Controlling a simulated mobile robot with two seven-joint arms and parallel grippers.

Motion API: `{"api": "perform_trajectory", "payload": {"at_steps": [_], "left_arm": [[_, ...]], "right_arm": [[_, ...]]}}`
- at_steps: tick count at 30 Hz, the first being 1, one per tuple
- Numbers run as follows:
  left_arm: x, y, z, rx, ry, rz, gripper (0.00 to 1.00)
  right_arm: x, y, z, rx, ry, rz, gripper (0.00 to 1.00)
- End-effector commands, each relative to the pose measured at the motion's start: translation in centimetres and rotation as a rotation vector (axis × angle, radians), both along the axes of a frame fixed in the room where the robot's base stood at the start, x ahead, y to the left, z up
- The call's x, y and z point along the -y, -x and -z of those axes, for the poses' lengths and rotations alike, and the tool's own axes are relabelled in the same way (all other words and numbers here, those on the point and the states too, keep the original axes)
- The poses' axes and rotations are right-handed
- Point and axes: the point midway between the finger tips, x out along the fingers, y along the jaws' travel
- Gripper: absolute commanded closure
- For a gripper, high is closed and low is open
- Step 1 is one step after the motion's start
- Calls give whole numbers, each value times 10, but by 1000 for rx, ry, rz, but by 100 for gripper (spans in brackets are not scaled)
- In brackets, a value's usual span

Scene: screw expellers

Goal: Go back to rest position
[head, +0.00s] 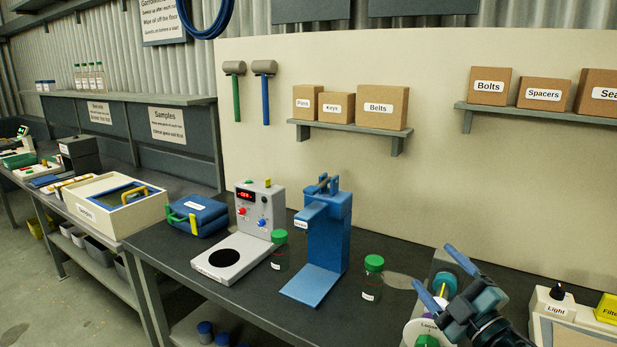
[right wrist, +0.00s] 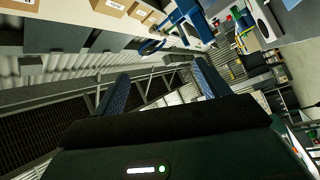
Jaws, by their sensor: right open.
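My right gripper (head: 432,264) is in the lower right of the head view, above the front part of the dark workbench (head: 395,258). Its two blue fingers are spread apart with nothing between them. In the right wrist view the fingers of the right gripper (right wrist: 155,82) also stand wide apart and empty. The scene in that view is tilted, with the shelf boxes at the top left. My left gripper is in neither view.
Under the right gripper stands a light device with a teal knob (head: 445,284). To its left are a green-capped jar (head: 373,277), a blue press (head: 328,235) and a grey device with a red display (head: 262,212). A light box (head: 558,308) stands at the right.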

Motion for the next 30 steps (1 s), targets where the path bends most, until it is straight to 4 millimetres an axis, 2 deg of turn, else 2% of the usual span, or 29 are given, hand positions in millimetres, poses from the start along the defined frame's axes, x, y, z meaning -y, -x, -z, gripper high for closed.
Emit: {"api": "perform_trajectory", "payload": {"at_steps": [1, 5, 9, 13, 16, 21, 30], "left_arm": [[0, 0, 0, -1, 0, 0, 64], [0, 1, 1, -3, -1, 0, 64], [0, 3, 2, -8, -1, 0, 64], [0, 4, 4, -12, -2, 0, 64], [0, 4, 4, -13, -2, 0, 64], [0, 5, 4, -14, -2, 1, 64], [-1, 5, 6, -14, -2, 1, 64]], "right_arm": [[2, 11, 16, -69, -97, 80, 25], [16, 43, 66, -308, -310, 308, 25], [19, 102, 129, -641, -475, 515, 25], [12, 158, 170, -906, -550, 630, 25], [4, 192, 188, -1061, -577, 678, 25], [-9, 242, 205, -1272, -600, 726, 25], [-33, 316, 216, -1572, -606, 756, 25]]}}
